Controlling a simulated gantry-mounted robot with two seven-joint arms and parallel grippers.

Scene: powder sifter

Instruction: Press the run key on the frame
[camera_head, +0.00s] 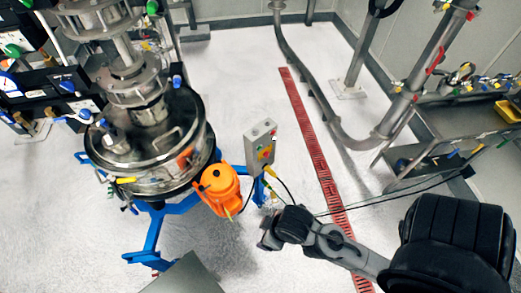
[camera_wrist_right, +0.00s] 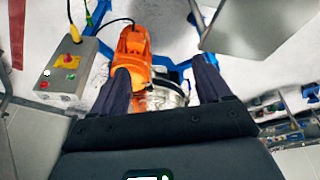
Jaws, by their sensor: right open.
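A grey control box (camera_head: 261,145) stands on the blue frame (camera_head: 150,235), to the right of the orange motor (camera_head: 219,188). In the right wrist view the box (camera_wrist_right: 67,68) is at the upper left, with a red knob on a yellow plate and small green, red and white buttons. I cannot tell for sure which is the run key. My right gripper (camera_head: 270,240) is in front of the box, apart from it. In the wrist view its two fingers (camera_wrist_right: 160,85) are spread and empty, with the box left of them. My left gripper is not in view.
The steel sifter vessel (camera_head: 150,150) stands left of the box. Cables run from the box toward the right. A red floor grate (camera_head: 310,135) and bent steel pipe (camera_head: 320,95) lie behind. A grey plate (camera_head: 187,275) is at the front. White floor (camera_head: 235,80) is clear behind the box.

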